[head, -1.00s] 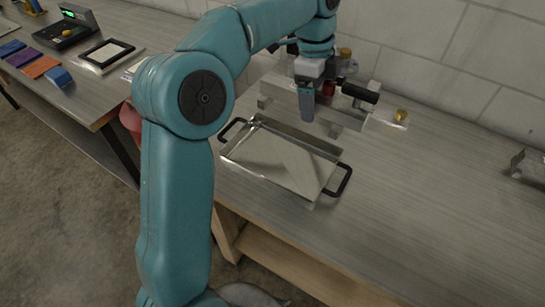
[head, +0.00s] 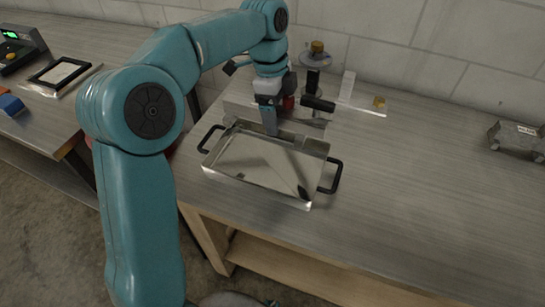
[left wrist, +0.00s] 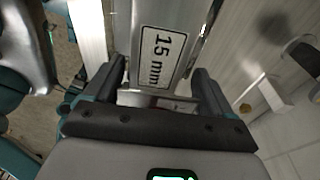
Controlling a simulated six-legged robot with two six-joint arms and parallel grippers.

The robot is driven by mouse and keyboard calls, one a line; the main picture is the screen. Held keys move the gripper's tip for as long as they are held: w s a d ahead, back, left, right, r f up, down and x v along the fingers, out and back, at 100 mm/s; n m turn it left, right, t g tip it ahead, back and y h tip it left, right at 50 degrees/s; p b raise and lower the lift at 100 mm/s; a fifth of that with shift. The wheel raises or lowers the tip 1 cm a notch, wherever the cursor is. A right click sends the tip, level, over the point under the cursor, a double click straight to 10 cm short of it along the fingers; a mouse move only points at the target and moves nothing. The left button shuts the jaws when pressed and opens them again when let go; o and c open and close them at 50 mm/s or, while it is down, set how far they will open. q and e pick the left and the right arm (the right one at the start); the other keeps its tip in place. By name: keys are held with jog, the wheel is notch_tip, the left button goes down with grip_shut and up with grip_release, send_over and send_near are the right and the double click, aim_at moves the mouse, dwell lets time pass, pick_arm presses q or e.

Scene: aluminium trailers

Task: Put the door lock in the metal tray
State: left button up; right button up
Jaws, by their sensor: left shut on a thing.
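My left gripper (head: 269,128) is shut just over the far edge of the metal tray (head: 310,203). It grips a long silvery metal piece, which I take to be the door lock (head: 240,109). The tray is shallow, with black handles at both ends, and looks empty. Whether the piece touches the rim I cannot tell. My right gripper is not in view.
A metal block (head: 516,138) lies far right. Tabletop between it and the tray is clear. A black frame (head: 62,73) lies on the left table.

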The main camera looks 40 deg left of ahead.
pick_arm(q)
notch_tip(320, 180, down, 14)
jog(key=shift+r+b, duration=0.1)
jog(key=shift+b, duration=0.25)
jog(key=shift+f, duration=0.35)
jog(key=shift+r, duration=0.1)
jog(key=o, duration=1.5)
jog(key=shift+f, duration=0.25)
jog(key=r, duration=0.4)
jog(key=a+r, duration=0.1)
jog(key=r, duration=0.7)
jog(key=shift+s+a+r+p, duration=0.15)
jog(key=shift+s+a+p, duration=0.15)
jog(key=shift+p, duration=0.1)
